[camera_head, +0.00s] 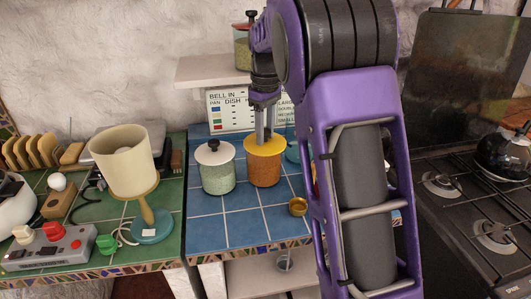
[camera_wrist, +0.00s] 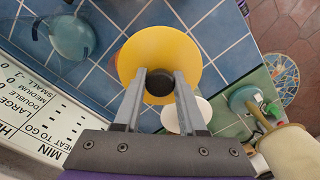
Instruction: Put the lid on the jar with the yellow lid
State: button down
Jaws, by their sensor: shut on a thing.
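The jar (camera_head: 264,174) with orange-brown contents stands upright on the blue tiled counter. Its yellow lid (camera_head: 252,146) is at the jar's mouth; I cannot tell whether it is fully seated. My gripper (camera_head: 263,138) points down from above, shut on the lid's knob. In the wrist view, the yellow lid (camera_wrist: 158,48) fills the middle and hides the jar below. There my gripper (camera_wrist: 159,88) has its two fingers on either side of the black knob (camera_wrist: 159,80).
A jar with a white lid (camera_head: 217,176) stands close to the left. A small brass pot (camera_head: 298,206) sits to the right front. A bluish glass vessel (camera_wrist: 72,38) is nearby. A lamp (camera_head: 122,160) stands left, a stove (camera_head: 470,200) right. The blue tiles in front are clear.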

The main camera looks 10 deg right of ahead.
jog(key=w+r, duration=0.1)
jog(key=w, duration=0.2)
jog(key=w+r, duration=0.1)
jog(key=w, duration=0.1)
jog(key=shift+d+r+p, duration=0.35)
jog(key=shift+f+b, duration=0.4)
jog(key=shift+f, duration=2.45)
jog(key=shift+p, duration=0.4)
jog(key=shift+f, duration=0.5)
grip_release()
jog(key=shift+r, duration=3.5)
